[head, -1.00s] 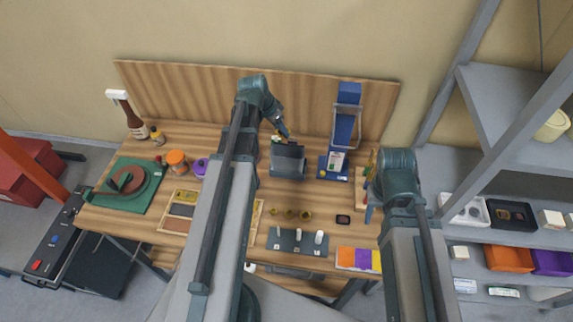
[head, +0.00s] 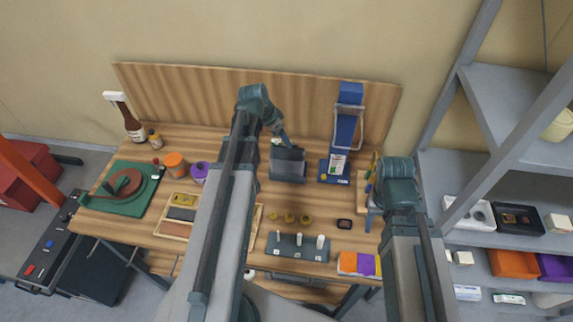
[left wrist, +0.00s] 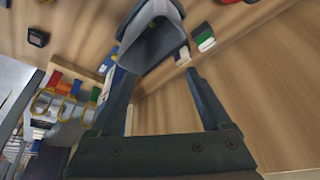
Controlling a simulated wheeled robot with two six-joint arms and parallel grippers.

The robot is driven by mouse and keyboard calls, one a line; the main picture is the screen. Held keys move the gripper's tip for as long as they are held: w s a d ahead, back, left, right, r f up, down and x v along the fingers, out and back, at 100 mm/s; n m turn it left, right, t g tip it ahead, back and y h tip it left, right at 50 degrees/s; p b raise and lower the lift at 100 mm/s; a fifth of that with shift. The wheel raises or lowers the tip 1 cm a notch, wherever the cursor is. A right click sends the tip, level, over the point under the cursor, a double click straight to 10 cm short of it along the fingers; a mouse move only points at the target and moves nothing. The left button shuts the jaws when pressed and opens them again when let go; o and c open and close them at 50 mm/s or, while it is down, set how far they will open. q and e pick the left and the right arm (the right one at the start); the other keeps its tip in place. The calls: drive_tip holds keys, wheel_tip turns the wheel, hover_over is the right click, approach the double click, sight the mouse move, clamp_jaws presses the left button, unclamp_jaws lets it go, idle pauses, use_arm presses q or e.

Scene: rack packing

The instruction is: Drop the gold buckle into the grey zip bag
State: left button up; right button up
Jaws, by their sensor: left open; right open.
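The grey bag (head: 287,170) stands with its mouth open near the back middle of the table. It also shows at the top of the left wrist view (left wrist: 152,48). My left gripper (head: 286,142) is at the bag's back edge. In the left wrist view its fingers (left wrist: 155,78) are spread with nothing held between them, below the bag. I cannot pick out the gold buckle for certain, and the bag's inside is too dark to tell what lies in it. My right gripper (head: 371,212) is open by the table's right edge, partly hidden by its arm.
Several small gold rings (head: 289,218) lie in front of the bag. A grey pegged block (head: 297,247) is at the front edge. A blue stand (head: 347,130) rises right of the bag. A wooden tray (head: 172,229) and green mat (head: 111,208) are left. Table between bag and rings is clear.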

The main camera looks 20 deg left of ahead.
use_arm(q)
drive_tip(key=shift+r, duration=0.15)
use_arm(e)
drive_tip(key=shift+r, duration=0.1)
use_arm(q)
drive_tip(key=p+v, duration=1.2)
drive_tip(key=v, duration=0.1)
drive_tip(key=shift+r+p, duration=0.25)
drive_tip(key=shift+p, duration=0.1)
use_arm(e)
wheel_tip(320, 180, up, 12)
drive_tip(key=shift+r, duration=0.25)
use_arm(q)
drive_tip(key=shift+s+f, duration=0.1)
drive_tip(key=shift+s, duration=0.05)
